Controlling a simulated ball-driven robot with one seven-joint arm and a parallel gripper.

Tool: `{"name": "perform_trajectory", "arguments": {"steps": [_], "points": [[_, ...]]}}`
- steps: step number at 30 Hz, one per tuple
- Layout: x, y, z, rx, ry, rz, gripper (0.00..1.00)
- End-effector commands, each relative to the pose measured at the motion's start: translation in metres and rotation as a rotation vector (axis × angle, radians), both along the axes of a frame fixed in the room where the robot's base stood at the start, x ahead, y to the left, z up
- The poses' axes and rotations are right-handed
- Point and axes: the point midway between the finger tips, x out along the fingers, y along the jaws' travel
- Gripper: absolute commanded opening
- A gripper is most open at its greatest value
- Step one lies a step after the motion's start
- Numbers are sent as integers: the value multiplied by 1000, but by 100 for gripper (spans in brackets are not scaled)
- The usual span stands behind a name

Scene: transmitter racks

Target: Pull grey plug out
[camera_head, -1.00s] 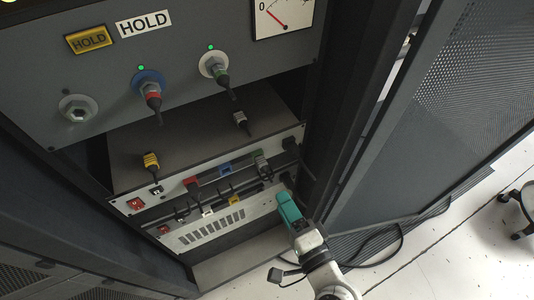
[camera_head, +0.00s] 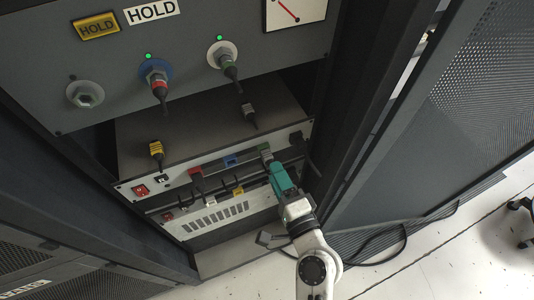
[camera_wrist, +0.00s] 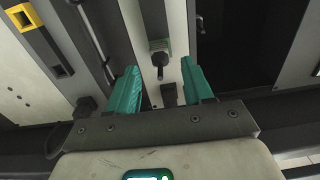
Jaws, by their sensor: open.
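A grey plug (camera_wrist: 159,50) with a dark cable end sits on a pale panel strip in the wrist view. It lies ahead of my gripper (camera_wrist: 164,82), between the lines of its two teal fingers and apart from them. The fingers are open with nothing held. In the head view my gripper (camera_head: 272,164) is at the right part of the lower rack's front panel, by the green socket, and hides most of what is there. Another grey plug (camera_head: 249,112) lies on the shelf above, with a dark tail.
A yellow plug (camera_head: 156,149) is at the shelf's left front edge. A red switch (camera_head: 140,190) and a blue socket (camera_head: 231,160) are on the lower panel. The rack post (camera_head: 340,110) stands close right.

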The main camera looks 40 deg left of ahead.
Motion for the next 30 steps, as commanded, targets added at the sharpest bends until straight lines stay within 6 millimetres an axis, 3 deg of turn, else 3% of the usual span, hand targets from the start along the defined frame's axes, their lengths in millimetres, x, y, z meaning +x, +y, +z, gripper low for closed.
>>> {"name": "perform_trajectory", "arguments": {"steps": [6,12,30], "points": [[11,27,1,0,-3,1,51],[16,41,1,0,0,2,51],[18,45,1,0,-1,0,51]]}}
